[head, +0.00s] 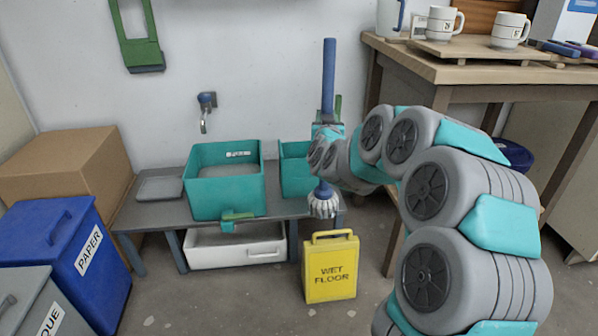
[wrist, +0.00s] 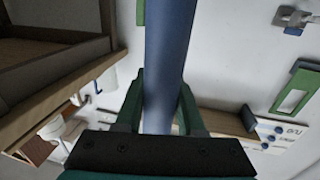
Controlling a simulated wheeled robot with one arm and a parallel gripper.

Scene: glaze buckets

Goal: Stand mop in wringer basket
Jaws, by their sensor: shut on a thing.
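The mop has a blue handle (head: 328,78) and a whitish strand head (head: 323,207). It is upright, head down, in front of the right end of the low grey bench. My gripper (wrist: 160,108) is shut on the handle, which runs between its green fingers in the wrist view. In the head view my arm partly hides the gripper and the middle of the mop. Two teal tubs stand on the bench, a left one (head: 225,200) and a right one (head: 294,178) partly behind my arm. I cannot tell which part is the wringer basket.
A yellow wet floor sign (head: 330,285) stands just below the mop head. A white bin (head: 232,250) sits under the bench. A wooden table (head: 470,72) with mugs is at right. A blue paper bin (head: 60,240) and a cardboard box (head: 70,165) are at left.

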